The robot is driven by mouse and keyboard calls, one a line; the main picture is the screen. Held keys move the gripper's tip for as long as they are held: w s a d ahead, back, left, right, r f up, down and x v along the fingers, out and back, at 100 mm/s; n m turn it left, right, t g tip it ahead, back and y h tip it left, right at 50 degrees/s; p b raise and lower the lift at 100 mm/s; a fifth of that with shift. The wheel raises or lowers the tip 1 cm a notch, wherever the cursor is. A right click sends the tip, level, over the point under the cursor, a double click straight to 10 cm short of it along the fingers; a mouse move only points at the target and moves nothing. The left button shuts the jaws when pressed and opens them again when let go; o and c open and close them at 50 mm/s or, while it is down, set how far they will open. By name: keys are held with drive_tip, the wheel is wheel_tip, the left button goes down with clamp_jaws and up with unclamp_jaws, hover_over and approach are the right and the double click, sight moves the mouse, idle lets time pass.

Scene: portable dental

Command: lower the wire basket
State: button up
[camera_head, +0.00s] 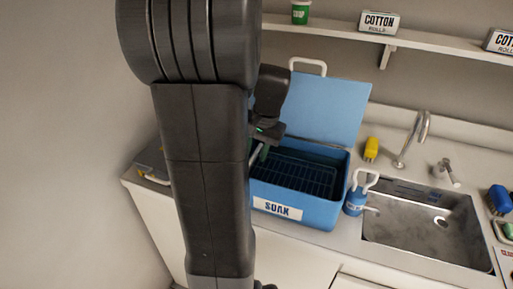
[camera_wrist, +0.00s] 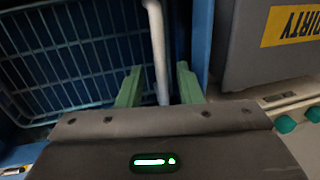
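The blue box marked SOAK (camera_head: 315,212) stands on the counter with its lid (camera_head: 330,105) raised at the back. The dark wire basket (camera_head: 300,176) sits inside it; its grid (camera_wrist: 65,55) fills the left of the wrist view. My gripper (camera_head: 262,150) is over the left side of the box, partly hidden behind my arm in the head view. In the wrist view my gripper (camera_wrist: 159,70) has its green fingers apart, with a pale upright handle bar (camera_wrist: 158,40) between them. A gap shows between the bar and the right finger.
A yellow item (camera_head: 371,149) stands behind. A grey container marked DIRTY (camera_wrist: 265,50) is beside the box. A shelf (camera_head: 340,35) runs along the wall above.

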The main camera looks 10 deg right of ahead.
drive_tip(key=shift+r, duration=0.15)
wheel_tip(320, 180, up, 14)
drive_tip(key=s+d, duration=0.1)
drive_tip(key=d, duration=0.1)
drive_tip(key=shift+s+f+p, duration=0.25)
drive_tip(key=shift+p, duration=0.1)
drive_tip(key=shift+d, duration=0.1)
drive_tip(key=f, duration=0.4)
drive_tip(key=w+a+f, duration=0.1)
drive_tip(key=f, duration=0.4)
drive_tip(key=a+f, duration=0.1)
drive_tip(key=f, duration=0.3)
drive_tip(key=shift+w+a+f+b, duration=0.1)
drive_tip(key=shift+w+f+b, duration=0.1)
drive_tip(key=shift+w+b, duration=0.1)
drive_tip(key=shift+r, duration=0.35)
drive_tip(key=shift+f, duration=0.15)
